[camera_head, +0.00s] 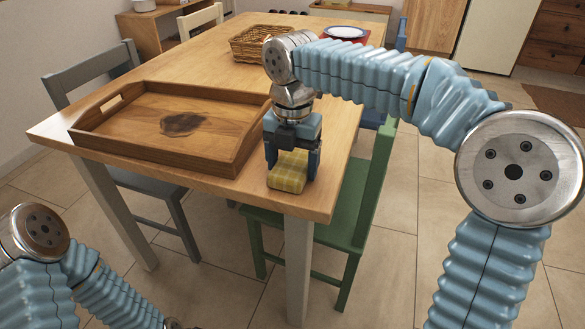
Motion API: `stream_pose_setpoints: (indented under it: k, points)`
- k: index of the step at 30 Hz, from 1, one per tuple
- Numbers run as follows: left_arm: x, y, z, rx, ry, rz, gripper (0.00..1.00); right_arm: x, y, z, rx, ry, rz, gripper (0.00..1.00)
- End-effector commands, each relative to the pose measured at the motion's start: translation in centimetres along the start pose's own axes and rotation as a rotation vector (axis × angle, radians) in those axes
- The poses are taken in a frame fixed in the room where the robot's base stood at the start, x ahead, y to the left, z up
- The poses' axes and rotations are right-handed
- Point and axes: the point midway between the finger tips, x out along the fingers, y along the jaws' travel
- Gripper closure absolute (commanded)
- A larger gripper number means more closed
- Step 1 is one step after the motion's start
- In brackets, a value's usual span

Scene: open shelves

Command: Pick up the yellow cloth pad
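The yellow cloth pad (287,173) is a small checked block at the near right corner of the wooden table. My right gripper (292,163) points down over it, with one dark blue finger on each side of the pad. The pad fills most of the space between the fingers. I cannot tell whether the fingers press on it or whether it still rests on the table. My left arm shows at the lower left, but its gripper is out of view.
A wooden tray (222,161) with a dark stain lies left of the pad on the table (325,190). A wicker basket (250,51) and a plate (345,32) stand farther back. A green chair (372,190) is against the right side, a grey chair (90,75) at the left.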

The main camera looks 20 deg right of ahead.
Motion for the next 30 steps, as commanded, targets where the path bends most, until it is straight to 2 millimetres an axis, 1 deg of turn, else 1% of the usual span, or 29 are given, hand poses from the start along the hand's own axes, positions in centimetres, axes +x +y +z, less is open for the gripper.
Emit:
stream_pose_setpoints:
  k: [1,3,4,11,14,17,20,23,27,30]
  points:
    - [0.0,0.0,0.0,0.0,0.0,0.0,0.0,0.0,0.0,0.0,0.0,0.0,0.0,0.41]
    - [0.0,0.0,0.0,0.0,0.0,0.0,0.0,0.0,0.0,0.0,0.0,0.0,0.0,0.52]
    - [0.0,0.0,0.0,0.0,0.0,0.0,0.0,0.0,0.0,0.0,0.0,0.0,0.0,0.54]
    - [0.0,0.0,0.0,0.0,0.0,0.0,0.0,-0.1,0.0,0.0,0.0,0.0,0.0,0.54]
    - [-0.1,0.1,0.0,0.0,0.0,0.0,0.0,-0.6,0.0,0.0,0.0,-0.001,0.001,0.54]
    - [-0.4,0.2,0.0,0.0,0.0,0.0,0.0,-1.7,0.1,0.0,0.0,-0.002,0.002,0.54]
    - [-0.7,0.3,0.0,0.001,-0.001,0.001,0.0,-3.7,-0.1,0.0,0.001,-0.002,0.003,0.54]
    - [-0.7,0.3,0.0,0.001,-0.001,0.001,0.0,-5.9,-2.0,-0.8,0.002,-0.003,0.005,0.54]
    - [-0.9,0.4,0.0,0.001,-0.001,0.001,0.0,-9.5,-4.8,-1.9,0.002,-0.003,0.005,0.54]
    - [-0.4,0.2,0.0,0.001,-0.001,0.001,0.0,-10.4,-7.5,-3.1,0.003,-0.003,0.004,0.54]
